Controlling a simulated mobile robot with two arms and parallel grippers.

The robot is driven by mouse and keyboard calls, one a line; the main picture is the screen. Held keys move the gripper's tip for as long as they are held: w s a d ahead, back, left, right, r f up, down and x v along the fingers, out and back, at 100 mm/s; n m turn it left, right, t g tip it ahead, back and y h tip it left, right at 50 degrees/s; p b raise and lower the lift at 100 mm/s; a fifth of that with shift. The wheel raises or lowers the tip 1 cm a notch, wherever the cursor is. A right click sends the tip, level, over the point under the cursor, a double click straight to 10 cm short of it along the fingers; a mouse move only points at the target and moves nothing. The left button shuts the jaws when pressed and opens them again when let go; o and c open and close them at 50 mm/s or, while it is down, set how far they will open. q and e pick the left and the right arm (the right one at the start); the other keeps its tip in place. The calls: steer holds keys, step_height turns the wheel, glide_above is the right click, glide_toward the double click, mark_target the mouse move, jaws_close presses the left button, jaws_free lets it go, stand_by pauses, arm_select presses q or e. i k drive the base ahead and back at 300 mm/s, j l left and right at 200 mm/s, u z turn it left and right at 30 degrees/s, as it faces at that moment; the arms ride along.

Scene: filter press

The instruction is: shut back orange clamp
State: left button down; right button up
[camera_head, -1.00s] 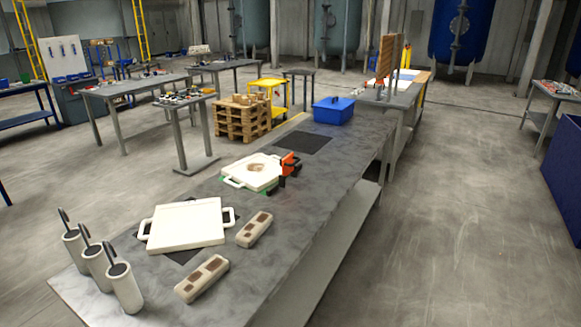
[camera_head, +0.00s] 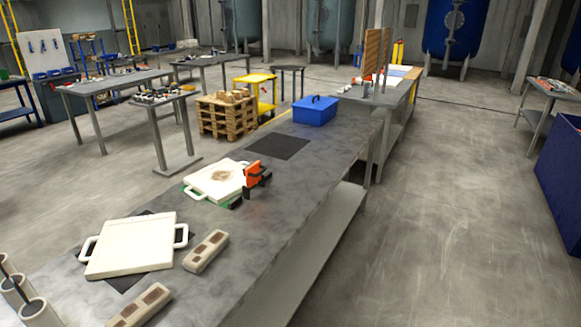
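One orange clamp (camera_head: 253,174) with dark parts stands at the right edge of the far white filter plate (camera_head: 216,181). That plate has a brown stain in its middle and a strip of green at its edge. The clamp is small in view, and I cannot tell whether it is open or shut. No second orange clamp shows clearly. A nearer white plate (camera_head: 133,246) with two side handles lies on a dark mat. Neither of my grippers is in view.
The long grey table (camera_head: 262,240) runs away from me. Two stained blocks (camera_head: 206,250) lie near its right edge, and white holders (camera_head: 38,314) stand at the near left. A blue box (camera_head: 315,112) sits at the far end.

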mark_target(252, 172)
steer(key=i+l+z, duration=0.15)
steer(key=i+l, duration=1.05)
steer(key=l, duration=0.05)
